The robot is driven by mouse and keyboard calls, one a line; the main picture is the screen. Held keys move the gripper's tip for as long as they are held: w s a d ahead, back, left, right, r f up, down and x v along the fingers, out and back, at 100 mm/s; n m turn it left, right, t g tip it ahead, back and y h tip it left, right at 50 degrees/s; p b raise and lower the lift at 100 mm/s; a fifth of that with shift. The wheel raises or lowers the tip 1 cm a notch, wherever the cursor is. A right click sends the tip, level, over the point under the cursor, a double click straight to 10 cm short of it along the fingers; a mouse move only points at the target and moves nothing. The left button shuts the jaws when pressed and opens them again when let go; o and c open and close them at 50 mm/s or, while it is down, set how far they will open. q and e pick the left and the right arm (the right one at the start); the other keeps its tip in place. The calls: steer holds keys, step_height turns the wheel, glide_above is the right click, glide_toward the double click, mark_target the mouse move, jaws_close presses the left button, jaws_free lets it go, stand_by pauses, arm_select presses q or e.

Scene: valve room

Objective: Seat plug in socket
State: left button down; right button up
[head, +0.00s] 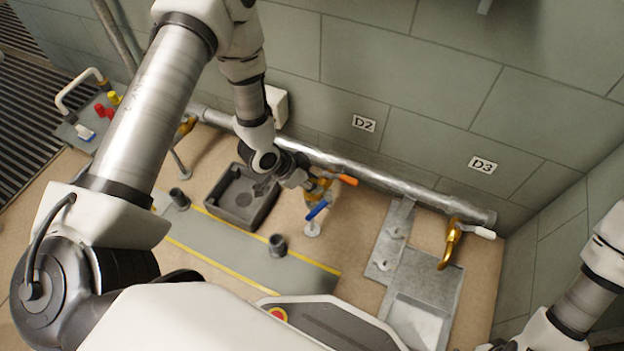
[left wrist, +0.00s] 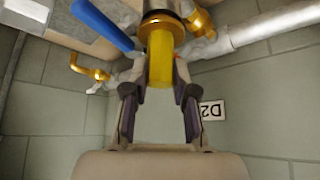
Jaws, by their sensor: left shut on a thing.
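My left gripper (head: 304,182) is at the brass valve fitting (head: 319,188) on the wall pipe, under the D2 label. In the left wrist view, the gripper (left wrist: 160,90) is shut on a yellow cylindrical plug (left wrist: 160,58). The plug's far end meets a round brass socket (left wrist: 162,18) with a dark rim. They look lined up, but I cannot tell how deep the plug sits. In the head view the gripper and fitting hide the plug. My right gripper is out of view; only part of that arm shows at the lower right.
A blue handle (head: 317,209) and an orange handle (head: 347,180) stick out beside the fitting. A dark tray (head: 241,198) lies left of it. A grey mat (head: 225,240) with dark cups is in front. A brass tap (head: 449,242) and metal basin (head: 418,320) stand right.

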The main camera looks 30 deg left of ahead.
arm_select(q)
steer(key=shift+f, duration=0.4)
stand_by(0.3)
steer(key=shift+c, duration=1.8)
jaws_free()
step_height(320, 180, up, 8)
steer(key=p, duration=0.7)
steer(key=shift+f, duration=0.15)
steer(key=shift+f, duration=0.1)
